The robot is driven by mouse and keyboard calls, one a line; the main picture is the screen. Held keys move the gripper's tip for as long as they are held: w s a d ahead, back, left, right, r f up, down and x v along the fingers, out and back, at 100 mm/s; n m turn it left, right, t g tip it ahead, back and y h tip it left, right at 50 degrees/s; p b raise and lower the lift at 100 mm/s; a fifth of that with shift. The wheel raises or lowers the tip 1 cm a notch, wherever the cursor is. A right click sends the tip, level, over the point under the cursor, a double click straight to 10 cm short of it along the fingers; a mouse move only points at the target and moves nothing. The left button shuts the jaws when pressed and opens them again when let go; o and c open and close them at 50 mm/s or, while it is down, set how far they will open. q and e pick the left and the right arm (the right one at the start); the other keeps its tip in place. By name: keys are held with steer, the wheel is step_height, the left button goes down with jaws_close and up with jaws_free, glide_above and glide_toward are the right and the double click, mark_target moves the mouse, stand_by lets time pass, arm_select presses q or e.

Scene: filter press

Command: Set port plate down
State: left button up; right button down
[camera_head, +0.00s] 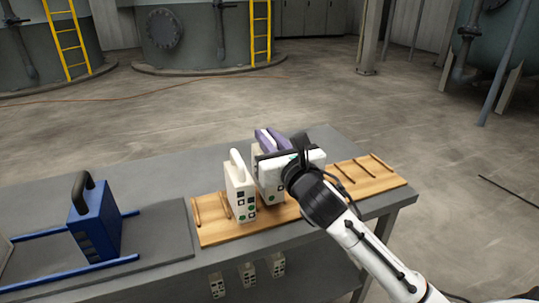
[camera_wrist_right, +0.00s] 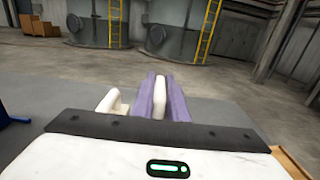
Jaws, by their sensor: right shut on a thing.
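My right gripper (camera_head: 270,139) is shut on the white handle of a port plate, with its two purple fingers on either side of the handle; this grip (camera_wrist_right: 158,97) also shows in the right wrist view. The held port plate (camera_head: 269,190) is cream-white with dark and green squares. It hangs upright below the gripper, over the wooden rack (camera_head: 215,232); whether its base touches the rack I cannot tell. A second white plate (camera_head: 239,190) stands upright close to its left, and its handle (camera_wrist_right: 113,99) shows in the right wrist view. My left gripper is in neither view.
The wooden rack has slats, with empty slots (camera_head: 355,172) on its right. A blue plate (camera_head: 95,225) with a black handle stands at blue rails (camera_head: 75,278) on the left.

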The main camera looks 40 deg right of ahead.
steer(key=shift+f+b, duration=0.35)
steer(key=shift+f, duration=1.2)
steer(key=shift+f, duration=0.2)
steer(key=c, duration=1.7)
jaws_free()
steer(key=shift+c, duration=0.2)
steer(key=shift+s+r, duration=0.1)
steer(key=shift+s, duration=0.1)
steer(key=v, duration=1.1)
steer(key=shift+s+a, duration=0.2)
steer(key=shift+s, duration=0.1)
